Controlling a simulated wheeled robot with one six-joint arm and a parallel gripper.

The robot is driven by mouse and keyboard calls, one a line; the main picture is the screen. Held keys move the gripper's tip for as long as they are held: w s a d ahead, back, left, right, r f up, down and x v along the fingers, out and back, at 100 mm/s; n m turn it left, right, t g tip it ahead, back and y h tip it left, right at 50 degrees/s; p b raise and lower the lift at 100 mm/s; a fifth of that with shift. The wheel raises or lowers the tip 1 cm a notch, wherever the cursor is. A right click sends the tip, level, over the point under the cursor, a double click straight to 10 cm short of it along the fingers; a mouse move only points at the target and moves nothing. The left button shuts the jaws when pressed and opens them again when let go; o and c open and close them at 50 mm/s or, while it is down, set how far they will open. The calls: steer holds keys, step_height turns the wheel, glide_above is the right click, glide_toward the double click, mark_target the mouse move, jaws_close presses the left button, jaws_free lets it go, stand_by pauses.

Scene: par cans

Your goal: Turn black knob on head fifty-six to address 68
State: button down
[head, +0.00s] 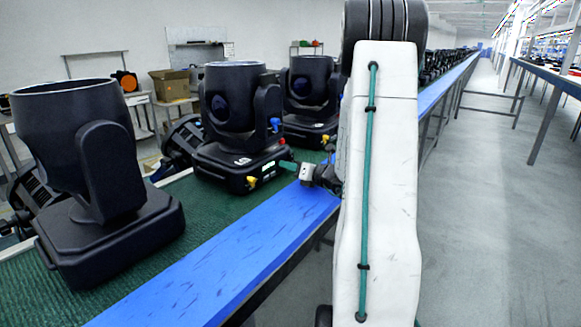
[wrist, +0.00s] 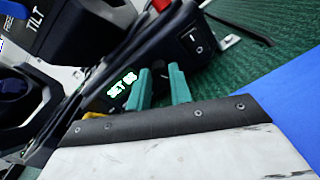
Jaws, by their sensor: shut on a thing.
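The moving head (head: 235,125) at the middle of the head view is black, with a small lit green display on its base panel. My gripper (head: 287,165) is at the panel, right of the display. In the wrist view its two teal fingers (wrist: 161,82) are shut on the black knob (wrist: 160,70), mostly hidden between them. I cannot read a number fifty-six on the head.
A rocker switch (wrist: 197,42) is close beyond the fingers, and a yellow part (wrist: 92,116) is near the display. Another moving head (head: 100,170) stands left and one (head: 308,95) behind. The blue bench edge (head: 230,270) runs in front; the aisle at right is clear.

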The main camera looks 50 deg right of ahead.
steer(key=c, duration=1.3)
jaws_free()
steer(key=s, duration=0.8)
steer(key=shift+d+r, duration=0.2)
steer(key=shift+w, duration=0.1)
